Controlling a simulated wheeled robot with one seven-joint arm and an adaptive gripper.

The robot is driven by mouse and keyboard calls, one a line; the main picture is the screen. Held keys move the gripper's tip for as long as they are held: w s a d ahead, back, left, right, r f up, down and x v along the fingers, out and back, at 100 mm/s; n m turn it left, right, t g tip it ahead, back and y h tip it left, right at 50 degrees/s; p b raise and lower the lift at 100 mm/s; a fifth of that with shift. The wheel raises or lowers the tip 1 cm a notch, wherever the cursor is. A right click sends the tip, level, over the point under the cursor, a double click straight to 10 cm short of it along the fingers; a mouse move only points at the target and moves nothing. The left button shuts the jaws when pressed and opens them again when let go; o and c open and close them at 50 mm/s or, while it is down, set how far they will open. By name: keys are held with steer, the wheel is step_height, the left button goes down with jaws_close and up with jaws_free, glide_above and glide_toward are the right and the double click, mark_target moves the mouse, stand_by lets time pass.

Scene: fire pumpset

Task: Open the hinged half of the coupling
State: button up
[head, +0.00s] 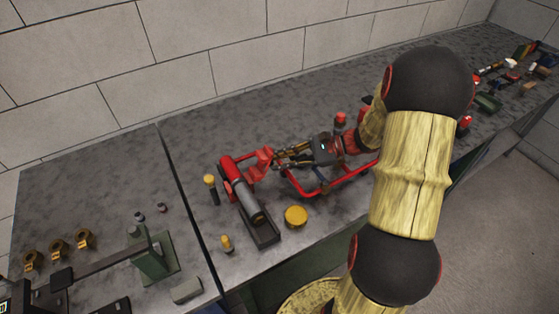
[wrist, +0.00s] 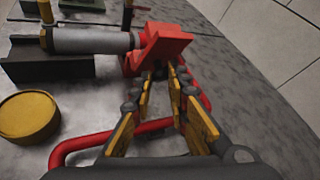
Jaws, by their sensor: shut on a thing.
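A red angular coupling part (head: 259,161) stands beside the red cylinder (head: 235,172) and the grey shaft (head: 250,204) in the head view. In the wrist view the red coupling part (wrist: 160,46) is at the end of the grey shaft (wrist: 90,41). My gripper (head: 277,157) reaches it from the right. In the wrist view my gripper (wrist: 158,73) has its yellow-and-black fingers shut on the near edge of the red part. The exact contact and the hinge are hidden.
A red tube frame (head: 330,190) runs under my gripper. A yellow round cap (head: 295,215) lies in front of it. A yellow-topped post (head: 210,187) stands left of the red cylinder. A green stand (head: 152,252) is at front left. The block wall runs behind the bench.

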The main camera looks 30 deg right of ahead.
jaws_close()
steer(key=shift+r, duration=0.1)
stand_by(0.3)
steer(key=r+h+p, duration=0.1)
steer(key=p, duration=0.1)
steer(key=a+r+h+p, duration=0.1)
steer(key=p, duration=0.1)
steer(key=shift+n+g, duration=0.3)
steer(key=shift+n, duration=0.1)
steer(key=o, duration=0.5)
jaws_free()
steer(key=shift+f, duration=0.1)
steer(key=shift+o, duration=0.6)
